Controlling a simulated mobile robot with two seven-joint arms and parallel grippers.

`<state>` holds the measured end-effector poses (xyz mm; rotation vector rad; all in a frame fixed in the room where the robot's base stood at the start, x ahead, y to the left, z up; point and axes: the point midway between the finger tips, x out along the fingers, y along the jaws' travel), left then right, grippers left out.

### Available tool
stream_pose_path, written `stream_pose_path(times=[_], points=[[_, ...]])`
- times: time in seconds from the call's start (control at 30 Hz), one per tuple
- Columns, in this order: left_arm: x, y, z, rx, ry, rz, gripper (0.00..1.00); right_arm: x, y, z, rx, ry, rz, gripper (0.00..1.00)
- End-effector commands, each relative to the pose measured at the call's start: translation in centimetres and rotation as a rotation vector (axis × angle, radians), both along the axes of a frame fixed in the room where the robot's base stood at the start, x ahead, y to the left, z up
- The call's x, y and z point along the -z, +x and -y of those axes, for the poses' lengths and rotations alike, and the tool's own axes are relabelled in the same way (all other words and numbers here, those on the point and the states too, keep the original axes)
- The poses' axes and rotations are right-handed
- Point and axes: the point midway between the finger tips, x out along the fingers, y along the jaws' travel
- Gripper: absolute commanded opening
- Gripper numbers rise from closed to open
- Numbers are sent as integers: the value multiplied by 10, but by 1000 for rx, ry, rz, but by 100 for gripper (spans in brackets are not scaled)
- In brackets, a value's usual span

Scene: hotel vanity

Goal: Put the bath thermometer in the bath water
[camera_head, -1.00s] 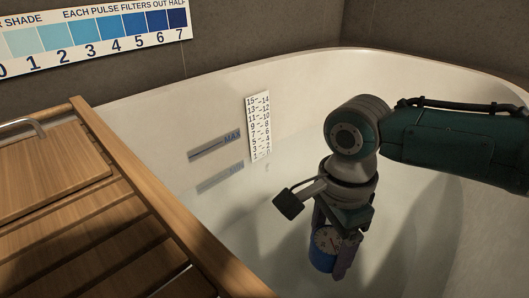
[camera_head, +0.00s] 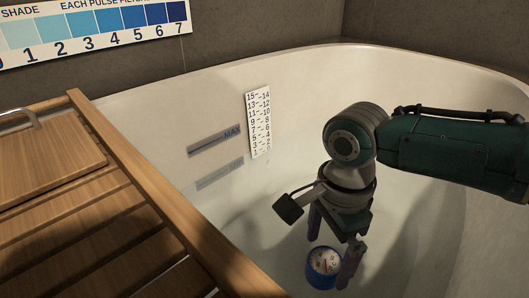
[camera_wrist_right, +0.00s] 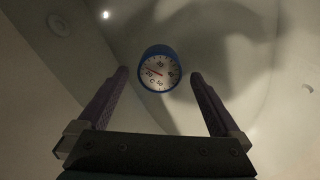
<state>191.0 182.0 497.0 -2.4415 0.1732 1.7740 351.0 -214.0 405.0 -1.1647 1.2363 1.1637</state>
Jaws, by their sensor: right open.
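The bath thermometer (camera_head: 324,262) is a blue round body with a white dial, low in the bathtub (camera_head: 225,117) in the head view. It also shows in the right wrist view (camera_wrist_right: 160,70), just beyond and between the fingertips, with a gap on both sides. My right gripper (camera_head: 330,262) is open and points down over the thermometer; it also shows in the right wrist view (camera_wrist_right: 158,75). The water surface is hard to make out, so I cannot tell how deep the thermometer sits. My left gripper is not in view.
A slatted wooden caddy (camera_head: 130,215) with a lidded box part (camera_head: 45,165) covers the left side. On the tub wall are a white number scale (camera_head: 259,122) and a MAX mark (camera_head: 214,140). A blue shade chart (camera_head: 95,30) hangs behind. The tub's middle is open.

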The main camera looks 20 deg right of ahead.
Motion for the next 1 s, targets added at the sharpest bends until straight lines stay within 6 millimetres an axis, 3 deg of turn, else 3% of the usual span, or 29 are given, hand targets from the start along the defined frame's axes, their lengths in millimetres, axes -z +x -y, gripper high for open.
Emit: stream_pose_path(times=[0.17, 0.63, 1.0], points=[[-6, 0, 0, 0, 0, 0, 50, -7, 0, 0, 0, 0, 0, 100], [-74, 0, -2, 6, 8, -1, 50, -90, 0, 0, -1, 1, 0, 100], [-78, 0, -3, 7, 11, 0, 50, -99, 0, 0, 0, 0, 0, 100]])
